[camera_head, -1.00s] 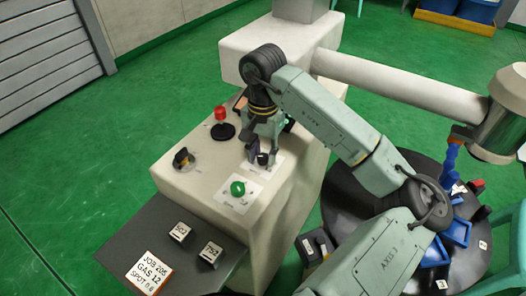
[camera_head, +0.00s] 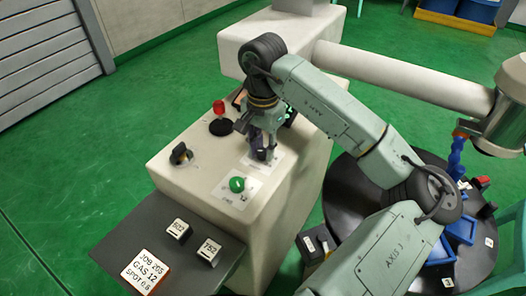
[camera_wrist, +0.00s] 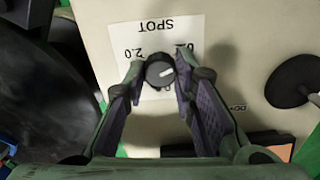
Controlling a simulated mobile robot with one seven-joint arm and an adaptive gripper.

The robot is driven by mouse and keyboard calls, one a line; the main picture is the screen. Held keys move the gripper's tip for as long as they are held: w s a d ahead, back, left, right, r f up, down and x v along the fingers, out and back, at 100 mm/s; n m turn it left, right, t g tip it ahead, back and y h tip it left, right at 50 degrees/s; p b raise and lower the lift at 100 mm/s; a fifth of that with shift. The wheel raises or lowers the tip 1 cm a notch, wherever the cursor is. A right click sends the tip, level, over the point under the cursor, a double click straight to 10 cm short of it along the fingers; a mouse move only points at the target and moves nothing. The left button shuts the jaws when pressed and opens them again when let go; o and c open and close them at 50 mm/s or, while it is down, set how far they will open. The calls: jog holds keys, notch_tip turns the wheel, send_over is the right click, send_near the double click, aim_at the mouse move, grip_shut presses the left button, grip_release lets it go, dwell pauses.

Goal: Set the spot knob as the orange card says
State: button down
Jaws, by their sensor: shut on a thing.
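The orange-edged card (camera_head: 147,272) lies on the dark shelf at the lower left; it reads JOB 205, GAS 12, SPOT 0.6. The spot knob (camera_wrist: 160,74) is small, round and dark, on a white label (camera_wrist: 150,40) marked SPOT, upside down in the wrist view. A 2.0 mark shows left of the knob; the mark at right is partly hidden. The knob's pale pointer line points right and slightly up in the wrist view. My gripper (camera_wrist: 172,74) is shut on the knob, a finger on each side.
Two small labelled blocks (camera_head: 178,230) (camera_head: 208,250) sit on the shelf. A round dark table with blue trays (camera_head: 462,230) stands at right.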

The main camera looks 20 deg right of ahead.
jog(key=m+b, duration=0.5)
jog(key=shift+f, duration=0.2)
jog(key=m+b, duration=0.4)
jog(key=m, duration=0.1)
jog(key=shift+r+m, duration=0.1)
jog(key=shift+m, duration=0.3)
jog(key=m+b, duration=0.2)
jog(key=m, duration=0.3)
jog(key=shift+s+m, duration=0.1)
jog(key=shift+m, duration=0.2)
jog(key=m+b, duration=0.1)
jog(key=m, duration=0.4)
jog(key=shift+r, duration=0.1)
jog(key=shift+m, duration=0.4)
jog(key=c, duration=1.3)
grip_release()
